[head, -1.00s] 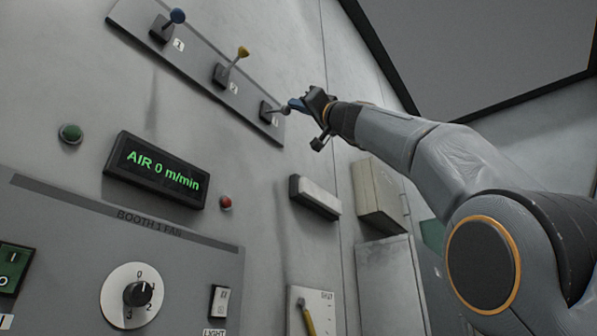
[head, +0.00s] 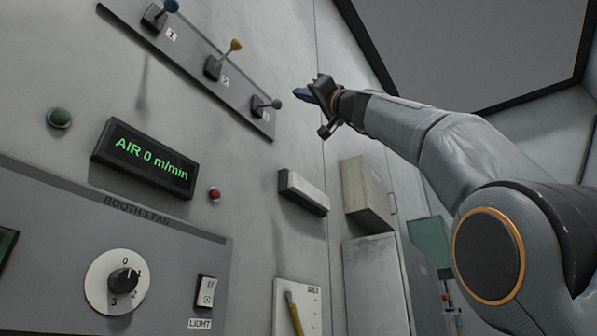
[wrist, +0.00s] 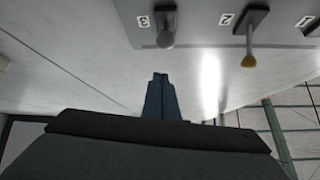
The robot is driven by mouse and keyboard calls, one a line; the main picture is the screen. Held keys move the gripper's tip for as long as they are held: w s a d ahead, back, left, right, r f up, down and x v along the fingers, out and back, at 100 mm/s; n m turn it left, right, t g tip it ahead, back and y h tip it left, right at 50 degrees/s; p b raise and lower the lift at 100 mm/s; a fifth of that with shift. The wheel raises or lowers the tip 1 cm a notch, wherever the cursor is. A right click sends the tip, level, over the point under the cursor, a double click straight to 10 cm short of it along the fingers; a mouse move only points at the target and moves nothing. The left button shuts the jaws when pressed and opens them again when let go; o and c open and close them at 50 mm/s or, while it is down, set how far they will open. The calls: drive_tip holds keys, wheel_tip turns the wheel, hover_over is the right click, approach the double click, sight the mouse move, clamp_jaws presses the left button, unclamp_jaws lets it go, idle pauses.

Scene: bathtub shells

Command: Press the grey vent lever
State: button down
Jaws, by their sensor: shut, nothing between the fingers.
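The grey lever (head: 276,104) is the lowest and rightmost of the levers on the sloping strip, beside label 3. It sticks out from its dark base and sits flatter than the yellow lever. In the wrist view its grey knob (wrist: 166,38) is at top centre, beyond my fingertips. My gripper (head: 299,93) is shut and empty, just right of the knob, with a small gap in the head view. Its blue fingers also show together in the wrist view (wrist: 160,80). Nothing hides the lever.
The yellow lever (head: 236,45) and the blue lever (head: 171,6) are on the same strip. Below are an air display (head: 145,158) reading 0 m/min, a red button (head: 214,193) and a fan dial (head: 124,280). A wall box (head: 367,192) stands out at right.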

drive_tip(key=f+b+v, duration=0.1)
drive_tip(key=b+v, duration=0.5)
drive_tip(key=shift+w+a, duration=0.2)
drive_tip(key=shift+a, duration=0.1)
idle(0.6)
